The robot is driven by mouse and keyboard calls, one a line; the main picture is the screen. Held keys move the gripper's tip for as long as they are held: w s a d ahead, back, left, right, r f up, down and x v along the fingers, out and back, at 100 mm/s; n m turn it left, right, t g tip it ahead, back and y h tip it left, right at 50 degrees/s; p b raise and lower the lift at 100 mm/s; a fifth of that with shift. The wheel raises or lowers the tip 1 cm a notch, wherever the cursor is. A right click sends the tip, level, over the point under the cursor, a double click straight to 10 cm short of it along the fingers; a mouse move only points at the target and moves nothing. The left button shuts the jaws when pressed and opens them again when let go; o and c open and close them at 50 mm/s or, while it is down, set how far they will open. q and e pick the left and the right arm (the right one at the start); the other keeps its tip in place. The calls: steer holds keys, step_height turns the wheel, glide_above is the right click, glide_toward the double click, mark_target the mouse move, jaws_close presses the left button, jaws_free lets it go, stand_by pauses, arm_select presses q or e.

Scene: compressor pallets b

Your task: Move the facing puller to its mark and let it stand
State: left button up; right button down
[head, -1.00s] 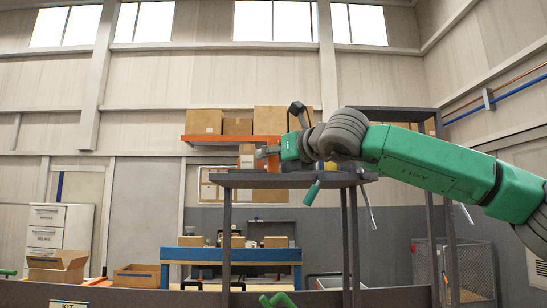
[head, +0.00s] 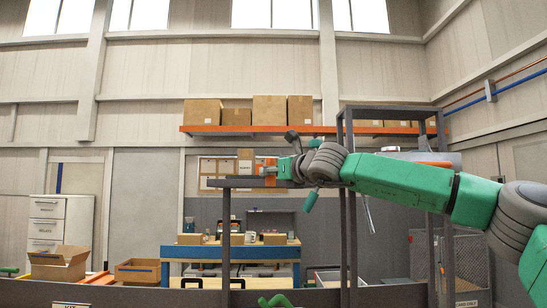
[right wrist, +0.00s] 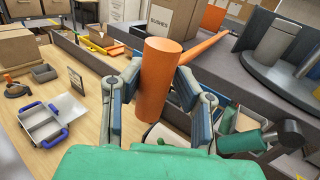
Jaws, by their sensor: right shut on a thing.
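An orange cylinder (right wrist: 160,80), taken to be part of the facing puller, stands roughly upright between the fingers of my right gripper (right wrist: 160,100) in the right wrist view. The fingers are shut on it from both sides. In the head view my right gripper (head: 280,172) is just above the level of a dark raised shelf (head: 240,183), with orange (head: 267,168) showing at its fingers. The rest of the puller and its underside are hidden, so I cannot tell whether it touches the shelf. No mark can be made out.
A carton labelled BUSHES (right wrist: 175,18) stands close beyond the cylinder. A grey round-based object (right wrist: 275,45) is on the right. A wooden bench (right wrist: 80,130) with a blue-handled tray (right wrist: 55,120) lies lower left. Dark posts (head: 349,240) stand below my right arm.

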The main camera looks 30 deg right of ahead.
steer(key=w+d+p, duration=0.2)
steer(key=w+p, duration=0.1)
steer(key=w+d+p, duration=0.1)
steer(key=w, duration=0.1)
steer(key=shift+w, duration=0.2)
steer(key=c, duration=1.6)
jaws_free()
steer(key=o, duration=0.3)
steer(key=shift+w, duration=0.1)
steer(key=shift+w+a+f, duration=0.1)
steer(key=shift+w, duration=0.1)
steer(key=shift+s, duration=0.35)
steer(key=s, duration=1.1)
steer(key=shift+d, duration=0.3)
